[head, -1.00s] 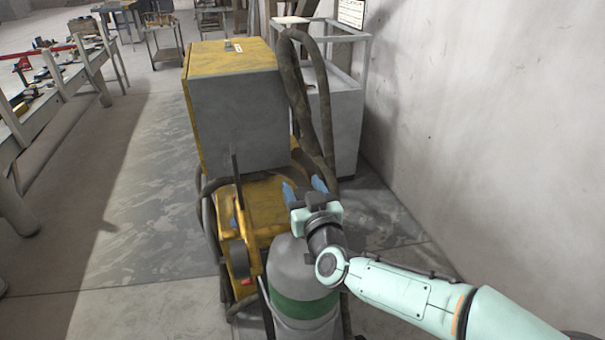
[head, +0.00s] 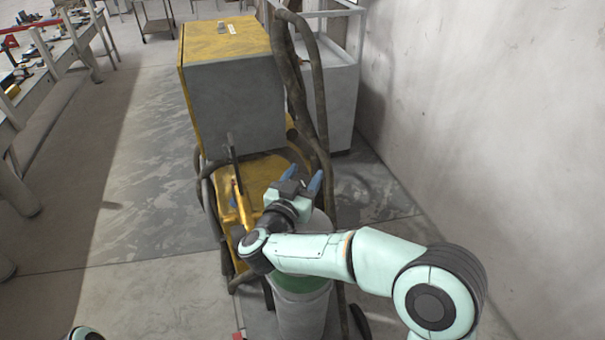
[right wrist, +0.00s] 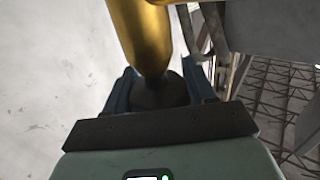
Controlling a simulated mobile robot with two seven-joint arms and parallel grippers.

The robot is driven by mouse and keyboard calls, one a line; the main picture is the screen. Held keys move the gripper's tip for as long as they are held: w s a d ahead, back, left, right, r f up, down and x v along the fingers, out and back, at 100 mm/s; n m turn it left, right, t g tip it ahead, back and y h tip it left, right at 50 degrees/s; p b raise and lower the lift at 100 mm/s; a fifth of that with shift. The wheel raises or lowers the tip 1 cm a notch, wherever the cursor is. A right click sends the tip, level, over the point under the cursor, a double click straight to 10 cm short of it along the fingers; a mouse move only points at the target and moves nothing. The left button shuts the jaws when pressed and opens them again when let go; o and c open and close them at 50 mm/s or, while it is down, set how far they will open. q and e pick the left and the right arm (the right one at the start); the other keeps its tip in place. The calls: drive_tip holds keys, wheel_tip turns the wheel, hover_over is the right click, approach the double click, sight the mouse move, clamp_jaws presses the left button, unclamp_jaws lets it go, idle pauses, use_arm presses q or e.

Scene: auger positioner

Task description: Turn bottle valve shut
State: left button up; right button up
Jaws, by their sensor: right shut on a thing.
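The grey gas bottle (head: 303,312) with a green band stands upright on the yellow cart, below and partly behind my right arm in the head view. My right gripper (head: 303,178) is at the top of the bottle, its blue fingers pointing away from me; it hides the valve in this view. In the right wrist view, the dark round valve knob (right wrist: 160,92) sits between the blue fingers of my right gripper (right wrist: 160,84), which is shut on it. A gold valve body (right wrist: 143,38) extends from the knob. My left gripper is not in view.
The yellow and grey machine (head: 235,92) stands behind the bottle. Thick dark hoses (head: 318,100) loop at its right side. A pale wall (head: 480,110) runs along the right. A workbench (head: 45,85) with tools is at the far left. The floor (head: 140,200) left of the cart is open.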

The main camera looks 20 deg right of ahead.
sight(304, 176)
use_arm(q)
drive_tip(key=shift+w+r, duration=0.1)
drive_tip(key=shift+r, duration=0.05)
use_arm(e)
drive_tip(key=shift+r+m+h, duration=0.4)
drive_tip(key=shift+r, duration=0.15)
drive_tip(key=o, duration=1)
drive_tip(key=shift+f, duration=0.15)
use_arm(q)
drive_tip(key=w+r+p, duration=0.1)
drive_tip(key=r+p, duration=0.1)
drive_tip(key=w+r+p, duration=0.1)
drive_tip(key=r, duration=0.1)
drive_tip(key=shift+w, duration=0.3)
use_arm(e)
wheel_tip(304, 176, up, 20)
